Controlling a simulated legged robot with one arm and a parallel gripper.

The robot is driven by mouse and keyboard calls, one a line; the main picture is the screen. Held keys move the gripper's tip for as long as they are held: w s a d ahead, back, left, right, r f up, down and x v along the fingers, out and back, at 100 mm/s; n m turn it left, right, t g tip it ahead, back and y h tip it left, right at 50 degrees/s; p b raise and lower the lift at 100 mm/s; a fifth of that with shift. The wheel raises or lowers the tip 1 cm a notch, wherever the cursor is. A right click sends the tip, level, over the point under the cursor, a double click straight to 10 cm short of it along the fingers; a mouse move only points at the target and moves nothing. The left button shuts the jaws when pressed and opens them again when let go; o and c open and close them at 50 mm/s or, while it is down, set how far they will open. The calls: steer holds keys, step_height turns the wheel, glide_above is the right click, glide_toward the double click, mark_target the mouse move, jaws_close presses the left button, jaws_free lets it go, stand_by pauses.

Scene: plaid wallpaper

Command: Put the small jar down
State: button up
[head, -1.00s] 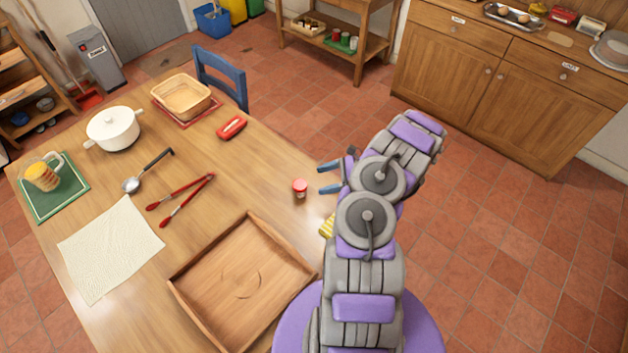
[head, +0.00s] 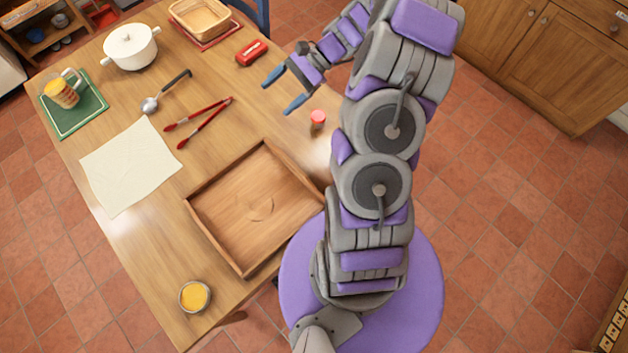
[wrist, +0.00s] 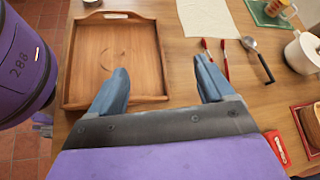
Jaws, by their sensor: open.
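A small jar (head: 317,120) with a red lid stands upright on the wooden table near its right edge, just beyond the wooden tray (head: 292,228). My gripper (head: 276,93) is open and empty, up and to the left of the jar in the head view. The fingers are apart from the jar there. The jar does not show in the wrist view.
Red tongs (head: 200,122), a ladle (head: 165,92), a cream cloth (head: 128,168), a white pot (head: 130,46), a basket (head: 201,17) and a red case (head: 252,52) lie around. An open yellow-filled container (head: 194,296) stands at the near corner. The tray is empty.

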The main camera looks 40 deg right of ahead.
steer(key=s+a+r+n+g+h, duration=0.45)
steer(key=s+a+r+n, duration=0.45)
steer(key=s+a, duration=0.35)
steer(key=s+r+n+t+h, duration=0.1)
steer(key=s+n+h, duration=0.2)
steer(key=s, duration=0.5)
steer(key=s+d+r+n+h, duration=0.1)
steer(key=s+h, duration=0.3)
steer(key=s, duration=0.5)
steer(key=shift+d+r+n+t, duration=0.25)
steer(key=shift+r+n+t, duration=0.1)
steer(key=shift+r+n, duration=0.5)
steer(key=shift+s, duration=0.1)
